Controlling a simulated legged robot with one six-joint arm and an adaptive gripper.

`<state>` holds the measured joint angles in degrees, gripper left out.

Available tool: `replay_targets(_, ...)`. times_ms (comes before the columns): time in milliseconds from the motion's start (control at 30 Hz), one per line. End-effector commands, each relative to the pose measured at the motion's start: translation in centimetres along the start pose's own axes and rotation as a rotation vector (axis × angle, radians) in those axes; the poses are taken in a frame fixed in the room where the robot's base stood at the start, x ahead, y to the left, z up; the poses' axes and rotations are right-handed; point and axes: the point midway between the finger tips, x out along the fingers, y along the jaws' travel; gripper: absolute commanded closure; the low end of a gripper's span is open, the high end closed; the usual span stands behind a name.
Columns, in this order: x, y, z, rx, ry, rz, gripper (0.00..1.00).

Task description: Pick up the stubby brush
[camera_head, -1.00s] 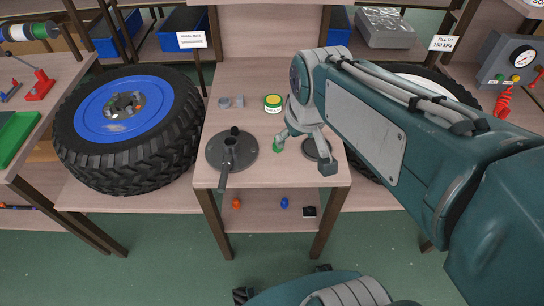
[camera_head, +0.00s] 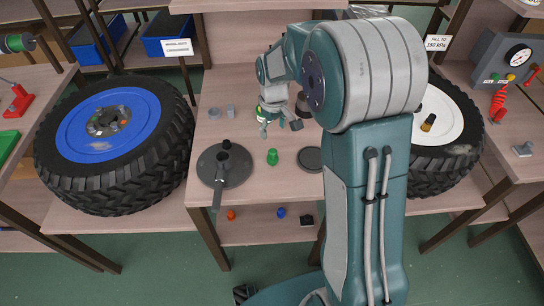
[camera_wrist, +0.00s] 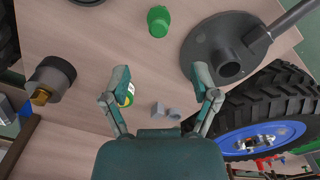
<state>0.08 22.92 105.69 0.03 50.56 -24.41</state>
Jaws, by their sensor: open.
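A short dark cylinder with a brass-coloured end (camera_wrist: 50,80) lies on the tabletop at the left of the wrist view. It looks most like the stubby brush, but I cannot be sure. In the head view a dark shape (camera_head: 304,104) shows beside my gripper, partly hidden by it. My gripper (camera_wrist: 161,75) is open and empty above the table, its fingers wide apart. In the head view my gripper (camera_head: 280,128) is over the back half of the table. The dark cylinder is outside the fingers, left of them in the wrist view.
A green-yellow tin (camera_wrist: 125,95) is behind the left finger. A green piece (camera_head: 272,157), a dark disc (camera_head: 309,158) and a round base with a lever (camera_head: 236,166) stand nearer. Large wheels flank the table.

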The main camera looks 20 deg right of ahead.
Motion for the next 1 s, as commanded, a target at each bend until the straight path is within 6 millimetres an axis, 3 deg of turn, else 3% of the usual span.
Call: replay_targets(1000,11.8,0.1,-0.4,-0.012,-0.015,-0.006,0.22)
